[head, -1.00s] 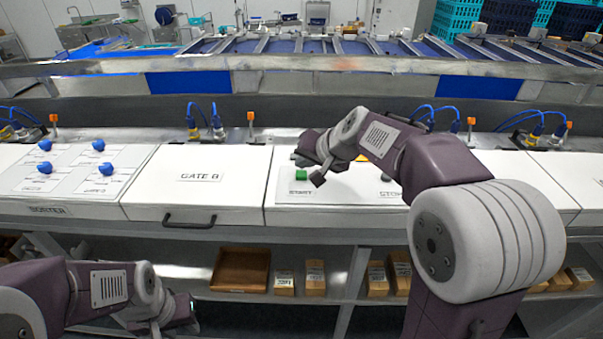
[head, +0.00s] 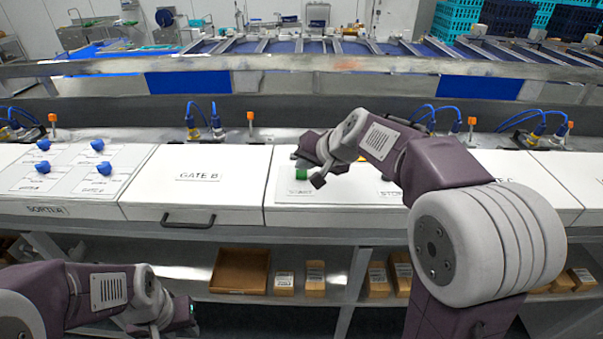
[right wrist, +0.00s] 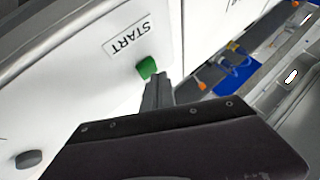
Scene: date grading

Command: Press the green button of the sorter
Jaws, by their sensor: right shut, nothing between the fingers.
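The green button (head: 302,174) sits on the white sorter panel above the START label. It also shows in the right wrist view (right wrist: 147,68), with the START label beside it. My right gripper (head: 303,161) is over the panel, pointing down close to the button. In the right wrist view its shut, empty fingers (right wrist: 158,86) end right at the button's edge; I cannot tell whether they touch it. My left gripper (head: 186,314) is low at the left, below the counter, with its fingers not clearly visible.
A grey button (right wrist: 28,160) stands on the same panel, mostly hidden by my right arm in the head view. The GATE B cover (head: 200,190) lies to the left. Blue knobs (head: 43,146) stand on the far-left panel. Small boxes (head: 284,283) sit on the shelf below.

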